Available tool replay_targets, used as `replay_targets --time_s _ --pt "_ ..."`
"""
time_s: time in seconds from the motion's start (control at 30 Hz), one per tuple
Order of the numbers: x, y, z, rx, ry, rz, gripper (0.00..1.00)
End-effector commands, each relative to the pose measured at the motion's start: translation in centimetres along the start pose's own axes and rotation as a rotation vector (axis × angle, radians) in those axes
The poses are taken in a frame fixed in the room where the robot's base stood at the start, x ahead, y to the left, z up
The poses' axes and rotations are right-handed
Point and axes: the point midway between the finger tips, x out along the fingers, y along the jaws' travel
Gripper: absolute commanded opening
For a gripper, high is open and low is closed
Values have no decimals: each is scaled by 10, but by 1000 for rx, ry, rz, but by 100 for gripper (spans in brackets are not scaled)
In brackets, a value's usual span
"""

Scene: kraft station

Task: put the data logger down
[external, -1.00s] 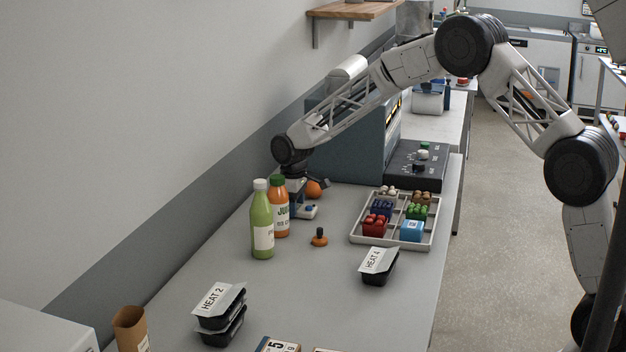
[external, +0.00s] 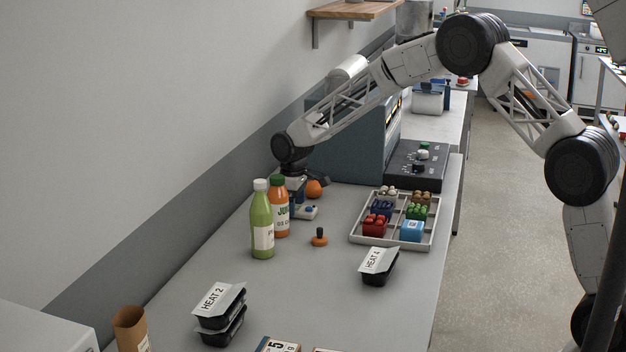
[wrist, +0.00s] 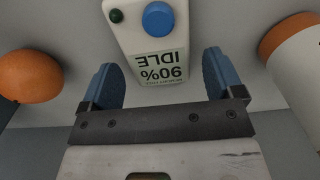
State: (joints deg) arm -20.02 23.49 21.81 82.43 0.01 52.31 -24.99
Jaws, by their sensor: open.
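The data logger (wrist: 150,40) is a white device with a blue round button, a small dark green button and a display reading "90% IDLE", upside down in the wrist view. It lies on the grey bench, and its white body with blue also shows in the external view (external: 306,212), behind the juice bottles. My gripper (wrist: 160,78) is open, with one blue finger on each side of the logger's near end and visible gaps between. In the external view my gripper (external: 298,190) is low over the bench, partly hidden by the bottles.
A green bottle (external: 262,220) and an orange juice bottle (external: 281,215) stand close in front. An orange (wrist: 30,76) lies beside the gripper. An orange-based knob (external: 319,238), a sorting tray (external: 392,243) and black HEAT containers (external: 220,318) stand nearby. Bench between them is clear.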

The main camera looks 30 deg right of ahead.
Motion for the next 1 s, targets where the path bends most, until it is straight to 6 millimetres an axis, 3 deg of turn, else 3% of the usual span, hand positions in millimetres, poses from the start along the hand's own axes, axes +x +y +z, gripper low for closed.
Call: replay_targets --time_s 0.6,1.0 --pt "-89 0 0 0 2 1 87" --pt "-113 0 0 0 0 0 87"
